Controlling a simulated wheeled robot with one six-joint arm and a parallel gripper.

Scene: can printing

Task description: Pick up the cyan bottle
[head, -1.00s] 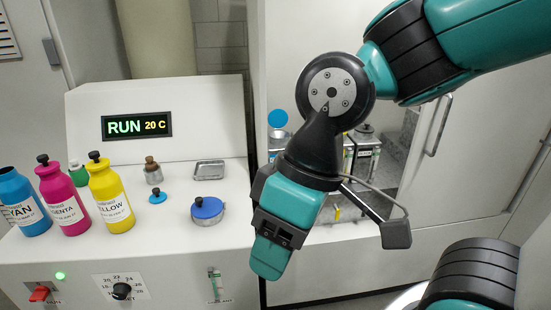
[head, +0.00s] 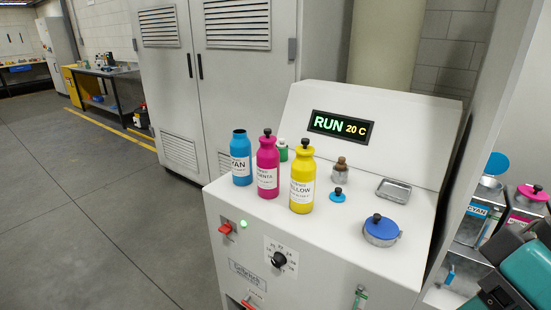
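The cyan bottle (head: 241,158) stands upright at the left end of the white machine's top (head: 300,225). Its neck is open with no cap on it, and its white label is partly readable. A magenta bottle (head: 267,165) with a black cap stands close to its right. My arm shows only at the lower right corner, with the teal and black end by my gripper (head: 496,293) cut off by the frame edge. It is far to the right of the cyan bottle, and I cannot see whether the fingers are open.
A yellow bottle (head: 302,180), a small green bottle (head: 283,150), a brown-topped jar (head: 341,168), a blue cap (head: 338,195), a metal tray (head: 394,189) and a blue-lidded tin (head: 381,230) share the machine top. Open floor (head: 90,210) lies left; grey cabinets (head: 215,75) stand behind.

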